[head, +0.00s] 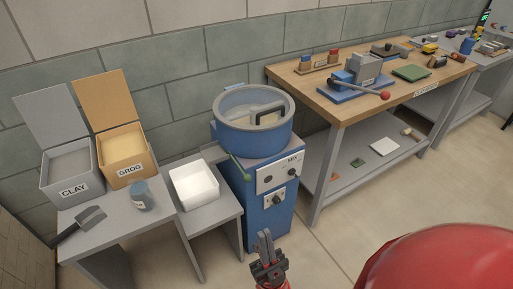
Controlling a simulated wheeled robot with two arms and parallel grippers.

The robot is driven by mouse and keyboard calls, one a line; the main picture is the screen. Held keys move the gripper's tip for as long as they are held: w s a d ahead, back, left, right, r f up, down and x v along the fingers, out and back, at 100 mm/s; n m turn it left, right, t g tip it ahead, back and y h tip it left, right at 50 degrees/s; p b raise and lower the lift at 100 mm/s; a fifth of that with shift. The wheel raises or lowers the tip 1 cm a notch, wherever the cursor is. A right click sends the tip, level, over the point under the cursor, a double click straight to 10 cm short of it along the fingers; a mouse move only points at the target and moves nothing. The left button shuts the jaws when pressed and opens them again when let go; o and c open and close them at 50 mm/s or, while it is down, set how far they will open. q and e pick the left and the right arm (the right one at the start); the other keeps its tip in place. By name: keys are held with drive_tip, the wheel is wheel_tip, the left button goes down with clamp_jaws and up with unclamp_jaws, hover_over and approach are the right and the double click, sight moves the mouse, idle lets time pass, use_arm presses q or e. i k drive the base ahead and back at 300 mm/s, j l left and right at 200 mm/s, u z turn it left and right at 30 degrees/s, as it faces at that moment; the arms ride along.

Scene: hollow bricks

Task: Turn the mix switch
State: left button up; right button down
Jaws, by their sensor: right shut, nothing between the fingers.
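A blue mixer (265,222) with a round drum (252,136) on top stands at the centre. Its front has a pale panel marked MIX (279,174) with dark round spots on it. Below is a smaller plate with a dark knob, the likely switch (276,199); its setting is too small to read. My right gripper (265,236), red and black, is shut and empty. In the picture it is just below the knob, in front of the mixer, and seems apart from it. My left gripper is not in view.
A green-tipped lever (243,169) sticks out at the mixer's left. A white tray (194,186), a clay bin (72,188) and a grog bin (124,168) stand left. A wooden workbench (300,82) with tools is at the right. The floor before the mixer looks clear.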

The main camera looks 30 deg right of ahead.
sight(292, 172)
drive_tip(key=z, duration=1.15)
drive_tip(key=i+l, duration=0.1)
drive_tip(key=i, duration=0.2)
drive_tip(key=i+l+u, duration=0.1)
drive_tip(key=i, duration=0.25)
